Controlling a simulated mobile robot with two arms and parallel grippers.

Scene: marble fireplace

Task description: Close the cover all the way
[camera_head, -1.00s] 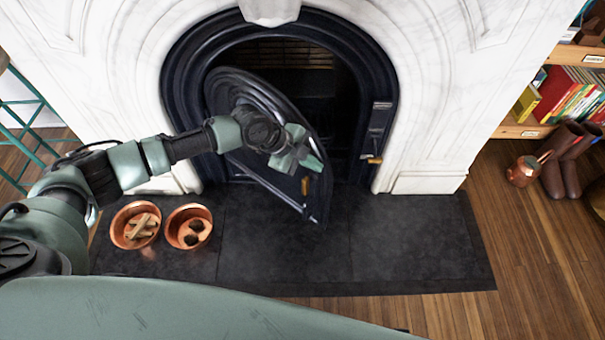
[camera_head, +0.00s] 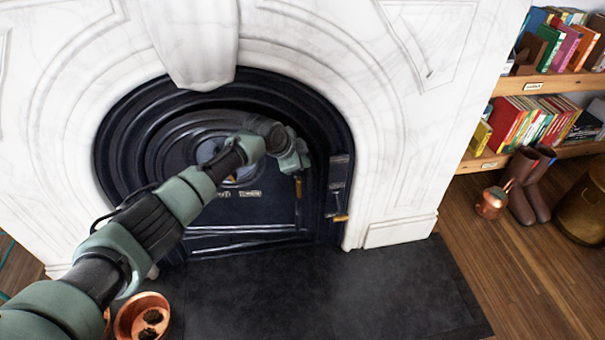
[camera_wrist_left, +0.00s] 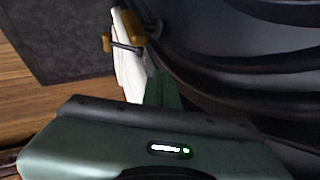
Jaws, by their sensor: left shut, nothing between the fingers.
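The cover (camera_head: 262,205) is a black arched metal door with concentric ridges, set in the black fireplace surround (camera_head: 112,150). It fills the arch; I cannot tell whether its right edge is fully flush. A small brass-tipped handle (camera_head: 298,188) hangs on its right side. My left gripper (camera_head: 303,163) is shut and empty, at the cover's upper right, just above that handle; contact is unclear. In the left wrist view, its green fingers (camera_wrist_left: 162,90) are beside dark curved metal. My right gripper is not in view.
A latch plate (camera_head: 338,180) with a brass knob (camera_head: 340,217) is right of the cover. Marble (camera_head: 400,150) surrounds the arch. Copper bowls (camera_head: 142,318) stand at the hearth's lower left. The rest of the dark hearth (camera_head: 330,290) is clear. A copper pot (camera_head: 491,204) and boots are right.

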